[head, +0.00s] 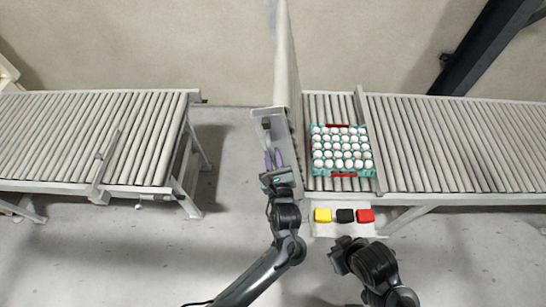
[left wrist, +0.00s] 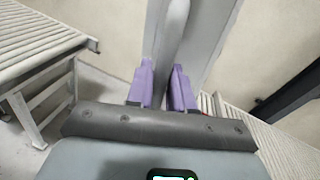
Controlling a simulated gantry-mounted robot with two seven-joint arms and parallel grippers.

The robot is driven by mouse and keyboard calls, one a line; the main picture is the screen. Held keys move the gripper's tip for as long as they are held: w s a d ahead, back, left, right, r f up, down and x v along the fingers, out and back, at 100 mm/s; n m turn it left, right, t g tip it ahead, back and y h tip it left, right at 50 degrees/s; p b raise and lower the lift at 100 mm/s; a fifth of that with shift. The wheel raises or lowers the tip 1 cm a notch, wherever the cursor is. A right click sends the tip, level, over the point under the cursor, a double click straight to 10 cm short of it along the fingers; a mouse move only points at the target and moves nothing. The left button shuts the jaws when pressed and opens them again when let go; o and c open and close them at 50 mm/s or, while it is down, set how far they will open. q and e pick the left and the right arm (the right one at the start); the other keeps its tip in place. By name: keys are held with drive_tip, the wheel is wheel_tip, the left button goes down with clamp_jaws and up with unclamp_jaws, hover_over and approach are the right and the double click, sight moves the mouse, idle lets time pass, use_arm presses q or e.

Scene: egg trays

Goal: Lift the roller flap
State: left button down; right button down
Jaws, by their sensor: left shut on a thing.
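The roller flap (head: 286,60) stands raised, nearly upright, at the left end of the right conveyor. It is seen almost edge-on in the head view. My left gripper (head: 273,158), with purple fingers, is at the flap's near side. In the left wrist view my left gripper (left wrist: 168,90) has its fingers on either side of a grey bar of the flap (left wrist: 172,45), shut on it. My right gripper (head: 343,248) is low in the head view, in front of the buttons and away from the flap; its fingers are too dark to read.
A teal tray of white eggs (head: 342,150) sits on the right conveyor (head: 440,140). Yellow (head: 323,215), black (head: 345,215) and red (head: 366,215) buttons are on its front edge. Open floor separates it from the left conveyor (head: 90,135).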

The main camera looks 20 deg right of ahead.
use_arm(q)
drive_tip(key=shift+w+a+f, duration=0.1)
drive_tip(key=shift+a+f, duration=0.25)
drive_tip(key=shift+f, duration=0.05)
drive_tip(key=c, duration=1.2)
unclamp_jaws()
drive_tip(key=shift+w, duration=0.1)
drive_tip(key=shift+o, duration=0.2)
drive_tip(key=shift+r, duration=0.1)
drive_tip(key=shift+d, duration=0.1)
drive_tip(key=s, duration=1.1)
drive_tip(key=shift+a+r, duration=0.3)
drive_tip(key=shift+r, duration=0.05)
